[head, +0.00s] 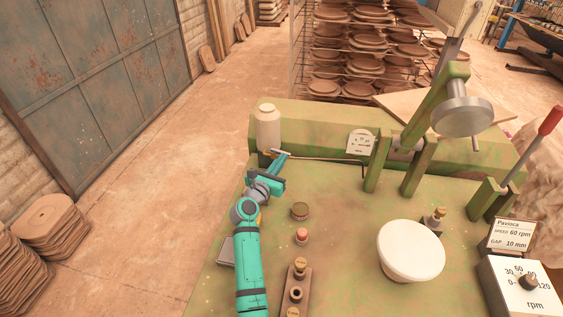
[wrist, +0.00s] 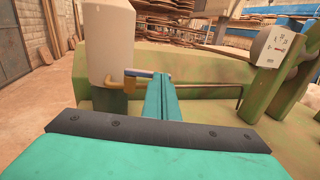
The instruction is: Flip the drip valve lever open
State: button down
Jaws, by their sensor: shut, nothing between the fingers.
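The drip bottle (head: 267,128) is a pale container at the back left of the green machine, and it shows large at the left in the wrist view (wrist: 110,42). A thin brass drip pipe (wrist: 210,86) runs right from below it and bends down at its end. A small blue lever (wrist: 138,73) lies roughly level at the valve by the bottle, above the pipe. My teal gripper (head: 284,156) is shut and empty. In the wrist view its fingertips (wrist: 161,78) are at the lever's right end; whether they touch it I cannot tell.

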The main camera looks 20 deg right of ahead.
jog(key=shift+d, duration=0.1)
jog(key=shift+w+d, duration=0.2)
jog(key=shift+d, duration=0.65)
jog(key=shift+s, duration=0.1)
